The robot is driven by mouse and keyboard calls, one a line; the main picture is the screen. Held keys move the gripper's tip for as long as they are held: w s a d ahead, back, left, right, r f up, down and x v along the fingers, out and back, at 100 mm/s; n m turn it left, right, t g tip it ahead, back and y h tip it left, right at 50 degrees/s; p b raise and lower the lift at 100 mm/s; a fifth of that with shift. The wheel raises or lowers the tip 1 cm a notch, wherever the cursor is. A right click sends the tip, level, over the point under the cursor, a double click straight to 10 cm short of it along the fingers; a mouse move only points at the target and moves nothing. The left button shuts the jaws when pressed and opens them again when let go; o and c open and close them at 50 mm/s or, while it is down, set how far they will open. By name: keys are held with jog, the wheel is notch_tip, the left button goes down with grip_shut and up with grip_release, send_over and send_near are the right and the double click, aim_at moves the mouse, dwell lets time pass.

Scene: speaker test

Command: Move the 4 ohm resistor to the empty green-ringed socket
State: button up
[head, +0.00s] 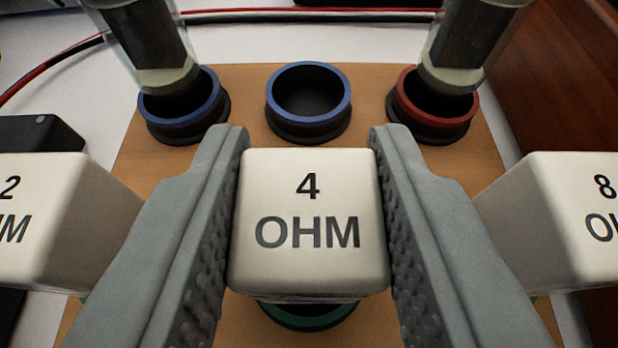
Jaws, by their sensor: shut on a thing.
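My gripper (309,142) is shut on the white 4 ohm resistor (308,215), a block held upright between the two grey ridged fingers. A green-ringed socket (308,318) shows just below and partly behind the resistor, which hides most of it. I cannot tell whether the resistor is seated in that socket or held above it. I cannot see inside that socket, so I cannot tell whether it is empty.
White 2 ohm (60,210) and 8 ohm (560,215) blocks flank my fingers. On the tan board (240,82), the middle blue-ringed socket (309,125) is empty. Glass-and-metal pieces stand at the left blue (180,128) and red sockets (436,125). Wires (310,14) cross behind.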

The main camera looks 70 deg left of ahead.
jog(key=o, duration=1)
jog(key=shift+r, duration=0.2)
jog(key=shift+s+d+r, duration=0.1)
jog(key=shift+d+r, duration=0.15)
jog(key=v, duration=1.1)
jog(key=shift+s+d, duration=0.1)
jog(key=shift+d, duration=0.1)
